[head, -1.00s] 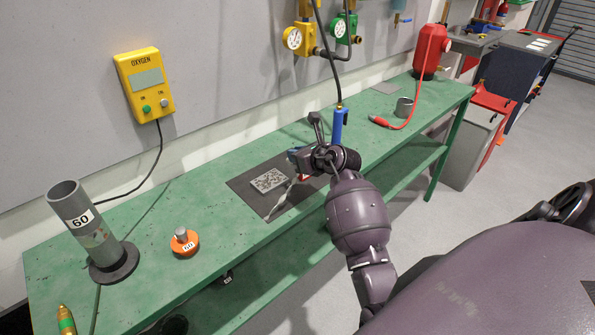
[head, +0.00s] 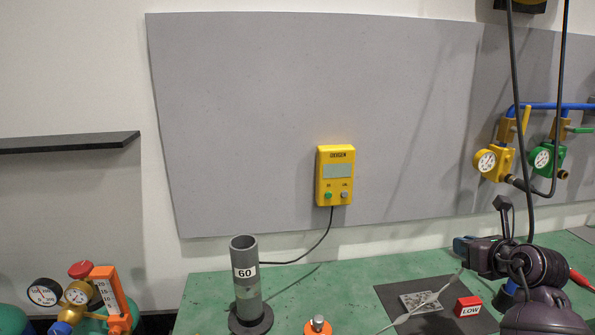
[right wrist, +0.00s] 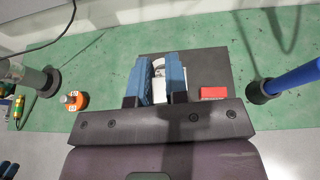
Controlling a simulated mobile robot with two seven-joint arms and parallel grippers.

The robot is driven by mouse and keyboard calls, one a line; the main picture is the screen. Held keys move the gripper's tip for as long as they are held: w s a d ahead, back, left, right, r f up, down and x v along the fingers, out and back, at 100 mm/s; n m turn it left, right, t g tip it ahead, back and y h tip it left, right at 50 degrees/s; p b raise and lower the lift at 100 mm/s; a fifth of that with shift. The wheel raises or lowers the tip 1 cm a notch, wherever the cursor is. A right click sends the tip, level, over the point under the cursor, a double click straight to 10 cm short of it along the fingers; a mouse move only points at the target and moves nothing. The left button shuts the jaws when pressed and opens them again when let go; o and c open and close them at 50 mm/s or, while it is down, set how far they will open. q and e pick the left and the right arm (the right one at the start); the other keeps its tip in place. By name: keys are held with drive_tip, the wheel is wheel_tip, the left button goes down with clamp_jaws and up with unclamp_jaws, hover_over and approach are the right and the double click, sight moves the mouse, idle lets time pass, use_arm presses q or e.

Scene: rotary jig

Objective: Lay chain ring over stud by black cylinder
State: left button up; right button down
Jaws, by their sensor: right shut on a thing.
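My right gripper (head: 462,247) is over the bench at the lower right of the head view. In the right wrist view its two blue fingers (right wrist: 161,80) are shut on a small pale grey piece (right wrist: 158,68), mostly hidden between them. In the head view a thin pale strand (head: 430,303), which looks like the chain, runs from the gripper down to the left across the dark mat. I cannot make out its ring. No black cylinder with a stud is clearly seen. Gas regulators (head: 78,293) stand on cylinders at the lower left. My left gripper is not in view.
The green bench (head: 290,285) bears a grey tube marked 60 (head: 246,285), an orange knobbed disc (head: 317,325), a dark mat (head: 400,290) with a speckled plate (head: 420,301), and a red LOW block (head: 467,306).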

drive_tip(key=s+a+f+n+y, duration=0.2)
drive_tip(key=s+a, duration=0.3)
drive_tip(key=a, duration=0.4)
drive_tip(key=s+a+f+n+g+y, duration=0.1)
drive_tip(key=s+a+f+n+y, duration=0.1)
drive_tip(key=s+a, duration=0.4)
drive_tip(key=a+f, duration=0.1)
drive_tip(key=a, duration=0.3)
drive_tip(key=shift+s+f+g+y, duration=0.15)
drive_tip(key=shift+s+g+y, duration=0.15)
drive_tip(key=shift+y, duration=0.1)
drive_tip(key=f, duration=0.2)
drive_tip(key=s+f, duration=0.1)
drive_tip(key=f, duration=0.2)
drive_tip(key=shift+s+a+f, duration=0.2)
drive_tip(key=shift+f, duration=0.1)
